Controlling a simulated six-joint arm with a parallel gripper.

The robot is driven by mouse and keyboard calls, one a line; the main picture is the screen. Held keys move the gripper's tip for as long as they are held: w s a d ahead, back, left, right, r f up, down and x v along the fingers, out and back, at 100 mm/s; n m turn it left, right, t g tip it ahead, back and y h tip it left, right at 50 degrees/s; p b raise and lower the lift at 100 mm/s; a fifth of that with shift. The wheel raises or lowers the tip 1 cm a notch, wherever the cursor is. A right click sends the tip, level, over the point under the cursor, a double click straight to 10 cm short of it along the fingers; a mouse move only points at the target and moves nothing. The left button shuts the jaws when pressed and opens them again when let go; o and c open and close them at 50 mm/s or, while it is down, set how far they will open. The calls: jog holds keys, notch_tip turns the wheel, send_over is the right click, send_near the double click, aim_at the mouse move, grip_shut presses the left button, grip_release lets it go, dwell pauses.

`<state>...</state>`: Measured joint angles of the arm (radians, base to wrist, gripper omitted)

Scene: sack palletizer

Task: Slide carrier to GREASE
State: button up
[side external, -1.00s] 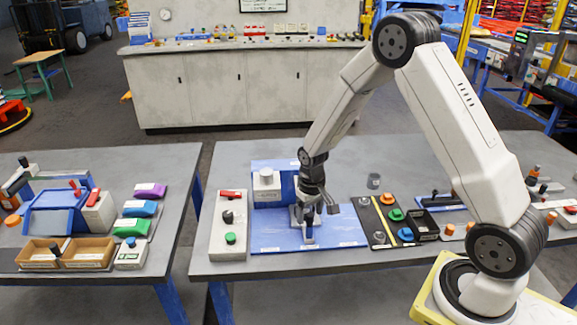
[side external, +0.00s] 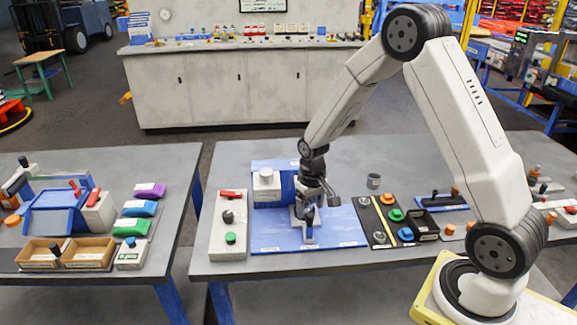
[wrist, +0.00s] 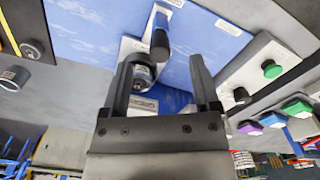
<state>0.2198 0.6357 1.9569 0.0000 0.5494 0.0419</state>
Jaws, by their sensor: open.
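The blue station plate (side external: 345,232) lies on the table with a blue housing behind it. What looks like the carrier, a grey piece with a dark upright handle (side external: 308,216), stands near the plate's middle. In the wrist view a dark handle (wrist: 160,42) on a grey base shows just past the fingertips, with a round dark and silver part (wrist: 143,72) beside the left finger. My gripper (side external: 318,192) is just above the carrier; in the wrist view its two fingers (wrist: 160,72) are apart with nothing clamped. Small labels on the plate are too small to read.
A grey control box (side external: 230,222) with a red switch, black knob and green button stands left of the plate. A dark panel (side external: 386,222) with coloured knobs and a black bin (side external: 424,224) stand right. A small grey cup (side external: 373,181) sits behind.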

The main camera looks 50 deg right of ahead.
jog(key=shift+r, duration=0.15)
jog(key=shift+r, duration=1.6)
jog(key=s+a+r+n+t, duration=0.1)
jog(key=s+a+r, duration=0.1)
jog(key=s+a, duration=0.2)
jog(key=s+a+r+n+t, duration=0.1)
jog(key=s+a+r+n, duration=0.1)
jog(key=s+a, duration=0.3)
jog(key=s+r, duration=0.1)
jog(key=s, duration=0.2)
jog(key=shift+s+r+t, duration=0.2)
jog(key=shift+r+t, duration=0.05)
jog(key=shift+t, duration=0.05)
